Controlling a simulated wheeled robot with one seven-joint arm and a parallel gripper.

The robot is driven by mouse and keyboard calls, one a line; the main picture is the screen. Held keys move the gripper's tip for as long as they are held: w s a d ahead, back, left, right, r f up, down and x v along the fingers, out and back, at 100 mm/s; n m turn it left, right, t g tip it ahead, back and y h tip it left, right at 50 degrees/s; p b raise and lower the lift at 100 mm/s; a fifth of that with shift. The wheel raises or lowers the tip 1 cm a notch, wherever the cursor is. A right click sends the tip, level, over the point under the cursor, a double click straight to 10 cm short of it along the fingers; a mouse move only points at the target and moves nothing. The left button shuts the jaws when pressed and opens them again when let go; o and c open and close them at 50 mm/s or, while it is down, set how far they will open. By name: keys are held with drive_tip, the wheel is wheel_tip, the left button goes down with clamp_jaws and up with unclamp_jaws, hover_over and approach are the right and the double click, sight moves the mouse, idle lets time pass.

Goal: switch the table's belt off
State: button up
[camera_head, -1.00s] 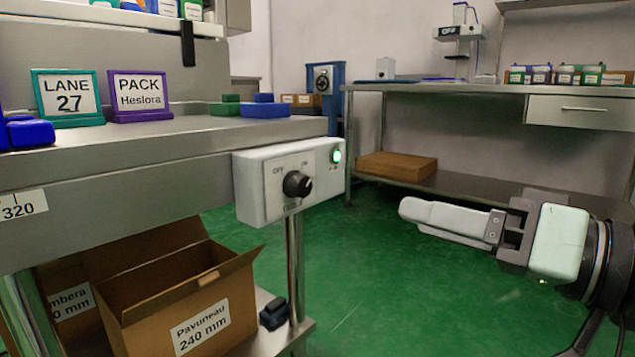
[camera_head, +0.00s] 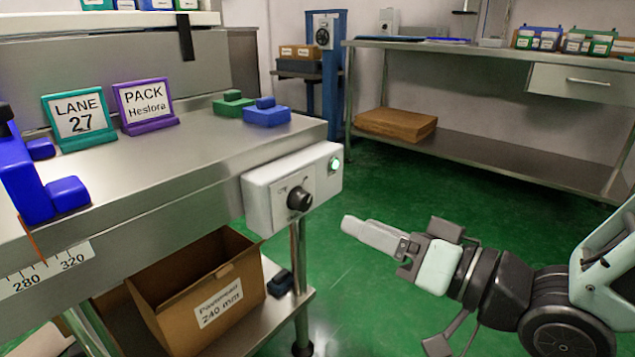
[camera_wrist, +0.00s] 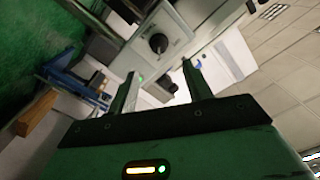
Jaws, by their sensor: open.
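A white switch box (camera_head: 268,200) is fixed to the front edge of the steel table (camera_head: 190,165). It carries a black rotary knob (camera_head: 299,199) and a green lit lamp (camera_head: 335,164). The knob's exact pointing direction is too small to tell. My gripper (camera_head: 346,226) is to the right of the box and apart from it, above the green floor. In the wrist view, the knob (camera_wrist: 158,43) lies beyond the two parted fingers (camera_wrist: 160,86), a little left of the middle. The fingers are open and hold nothing.
On the table stand a LANE 27 sign (camera_head: 78,119), a PACK Heslora sign (camera_head: 145,104), and blue and green blocks (camera_head: 267,113). An open cardboard box (camera_head: 205,295) sits on the shelf below. A second steel bench (camera_head: 470,60) stands behind. The floor between is clear.

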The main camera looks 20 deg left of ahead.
sight(307, 204)
drive_tip(key=b+x, duration=0.1)
drive_tip(key=x, duration=0.7)
drive_tip(key=shift+a+f+b, duration=0.15)
drive_tip(key=shift+f+b, duration=0.1)
drive_tip(key=shift+b, duration=0.15)
drive_tip(key=shift+w+a+r, duration=0.1)
drive_tip(key=shift+w+a, duration=0.1)
drive_tip(key=shift+a, duration=0.25)
drive_tip(key=c, duration=1)
